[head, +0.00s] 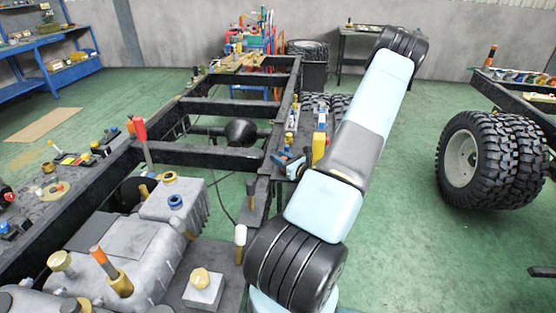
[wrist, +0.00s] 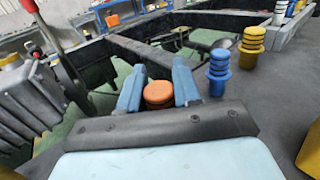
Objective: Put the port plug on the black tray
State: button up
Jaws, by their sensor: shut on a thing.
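My gripper (wrist: 158,92) is shut on an orange round-topped plug (wrist: 158,94), which sits between its two blue fingers in the wrist view. I take this to be the port plug; its lower part is hidden by the gripper body. In the head view my gripper (head: 289,163) is beside the chassis rail, left of the forearm, and the plug is too small to make out. A dark flat surface (wrist: 262,98) lies to the right in the wrist view. I cannot tell whether it is the black tray.
A ribbed blue plug (wrist: 218,75) and a yellow plug (wrist: 252,42) stand upright on the dark surface, close to the right finger. A yellow block (head: 319,148) stands near my arm. The chassis frame (head: 215,156) and grey engine casting (head: 125,240) lie to the left.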

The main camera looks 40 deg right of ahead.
jog(key=shift+f, duration=0.15)
jog(key=o, duration=1.1)
jog(key=s, duration=1.2)
jog(key=w+a+r+n+g+y, duration=0.2)
jog(key=a+r+n+g+y, duration=0.4)
jog(key=a+r+n, duration=0.5)
jog(key=w+a+r+n+g+y, duration=0.2)
jog(key=a+r+n+g+y, duration=0.2)
jog(key=a+r+n+g, duration=0.7)
jog(key=s+a+r+n+t+h, duration=0.1)
jog(key=s+a+r+n+h, duration=0.2)
jog(key=s+a+r+n, duration=0.1)
jog(key=s+a+r+n+t+h, duration=0.2)
jog(key=s+a+r+n+h, duration=0.1)
jog(key=a+r+n+h, duration=0.1)
jog(key=s+a+r+n+t+h, duration=0.1)
jog(key=s+a+r+n+h, duration=0.3)
jog(key=a+r+n, duration=0.1)
jog(key=shift+s+r+t, duration=0.3)
jog(key=shift+s+r, duration=0.05)
jog(key=shift+r, duration=0.25)
